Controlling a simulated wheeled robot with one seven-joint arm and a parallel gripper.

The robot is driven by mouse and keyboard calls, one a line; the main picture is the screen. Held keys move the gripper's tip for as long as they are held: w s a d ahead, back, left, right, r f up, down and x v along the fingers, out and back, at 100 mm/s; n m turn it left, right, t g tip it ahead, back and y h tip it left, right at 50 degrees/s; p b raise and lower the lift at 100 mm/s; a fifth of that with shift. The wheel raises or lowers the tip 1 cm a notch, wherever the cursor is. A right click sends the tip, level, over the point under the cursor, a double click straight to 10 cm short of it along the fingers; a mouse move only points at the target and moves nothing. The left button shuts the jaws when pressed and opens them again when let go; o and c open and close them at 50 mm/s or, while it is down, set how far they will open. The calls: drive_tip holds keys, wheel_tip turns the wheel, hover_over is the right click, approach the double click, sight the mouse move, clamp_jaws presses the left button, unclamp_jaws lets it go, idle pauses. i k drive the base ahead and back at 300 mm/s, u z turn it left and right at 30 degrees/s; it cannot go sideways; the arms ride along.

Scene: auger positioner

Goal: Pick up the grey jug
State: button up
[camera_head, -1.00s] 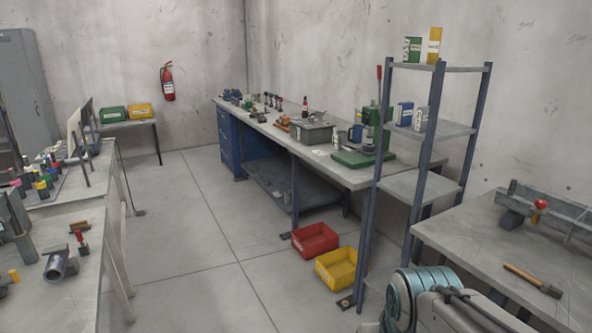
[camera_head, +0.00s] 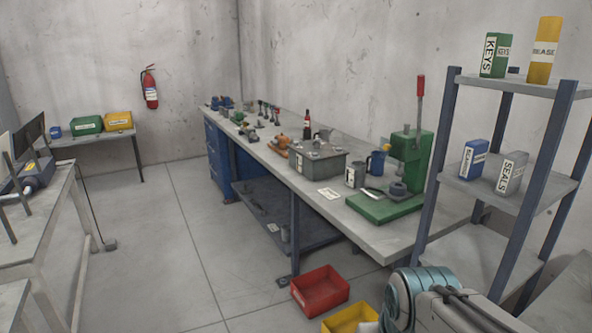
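A grey jug-like vessel (camera_head: 355,176) with a pale label stands on the long workbench (camera_head: 400,238), right of a grey metal box and beside a blue jug (camera_head: 376,163). Another small grey shape (camera_head: 325,134) shows behind the grey box; I cannot tell whether it is a jug. Part of my arm shows at the bottom right, with a teal joint. My gripper is out of view.
The grey box (camera_head: 318,164) and a green press (camera_head: 408,165) flank the vessel. A shelf rack (camera_head: 445,165) stands close on the right. Red (camera_head: 320,290) and yellow (camera_head: 351,318) bins lie on the floor by the bench.

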sight(324, 134)
drive_tip(key=i, duration=1.6)
drive_tip(key=z, duration=0.05)
